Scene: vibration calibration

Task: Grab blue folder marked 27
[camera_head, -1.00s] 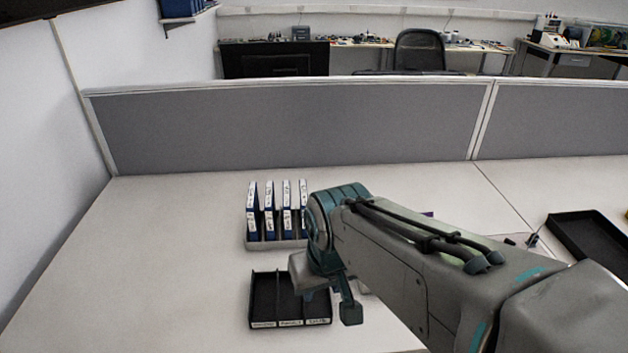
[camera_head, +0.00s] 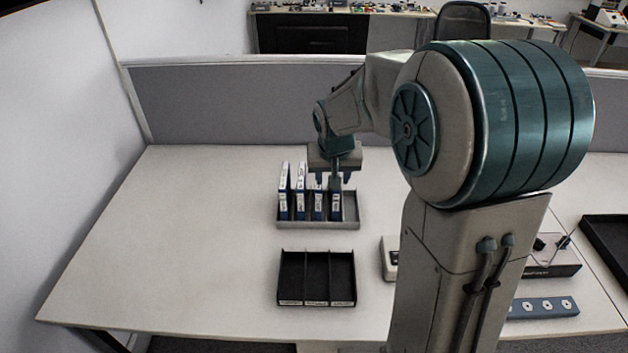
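Several blue folders (camera_head: 301,202) with white spine labels stand upright in a grey rack (camera_head: 318,225) on the desk. The label numbers are too small to read, so I cannot tell which folder is 27. My gripper (camera_head: 333,179) points down over the right part of the rack. Its two fingers look apart, at the upper part of the rightmost folder (camera_head: 336,204), and I cannot tell whether they touch it. The rack's right end looks empty.
A black three-compartment tray (camera_head: 316,299) with labels stands in front of the rack, empty. A whitish box (camera_head: 389,258), a blue-grey strip (camera_head: 543,307) and a black tray (camera_head: 610,243) lie to the right. A grey partition (camera_head: 220,105) stands behind. The left desk is clear.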

